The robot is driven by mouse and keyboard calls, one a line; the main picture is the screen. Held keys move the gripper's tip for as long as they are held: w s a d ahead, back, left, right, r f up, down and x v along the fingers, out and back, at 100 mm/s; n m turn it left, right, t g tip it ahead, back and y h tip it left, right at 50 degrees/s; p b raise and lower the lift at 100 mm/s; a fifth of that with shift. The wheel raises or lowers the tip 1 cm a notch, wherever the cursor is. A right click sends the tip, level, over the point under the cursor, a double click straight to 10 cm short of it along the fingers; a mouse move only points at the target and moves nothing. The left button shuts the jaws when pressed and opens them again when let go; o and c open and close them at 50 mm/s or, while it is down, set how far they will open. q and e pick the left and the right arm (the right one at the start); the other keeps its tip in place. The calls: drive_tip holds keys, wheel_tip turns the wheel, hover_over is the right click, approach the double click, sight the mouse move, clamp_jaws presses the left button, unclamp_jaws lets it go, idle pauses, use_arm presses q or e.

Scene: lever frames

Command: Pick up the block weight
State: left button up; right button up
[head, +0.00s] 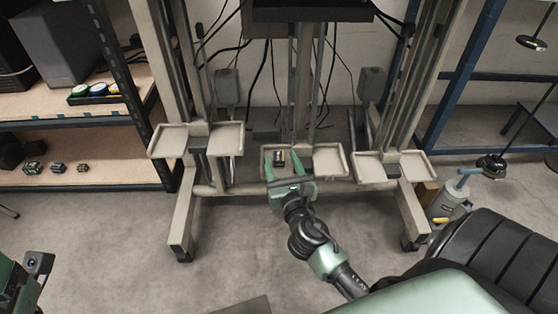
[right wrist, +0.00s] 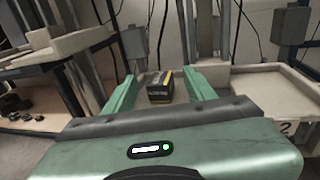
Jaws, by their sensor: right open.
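The block weight (head: 279,158) is a small dark block with a yellowish edge. It sits in the left tray of the middle lever frame (head: 262,172) in the head view. My right gripper (head: 282,157) is open, with its green fingers on either side of the block. In the right wrist view the block (right wrist: 159,90) shows between the open fingers (right wrist: 160,84), apparently with gaps on both sides. The block's underside is hidden. My left gripper's fingers do not show.
An empty tray (head: 330,159) is to the right on the same frame. More trays stand to the left (head: 222,137) and right (head: 408,163). A shelf (head: 95,172) with small weights is at the left. A bottle (head: 447,203) stands at the right. The floor in front is mostly clear.

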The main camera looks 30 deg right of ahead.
clamp_jaws()
drive_tip(key=shift+r, duration=0.1)
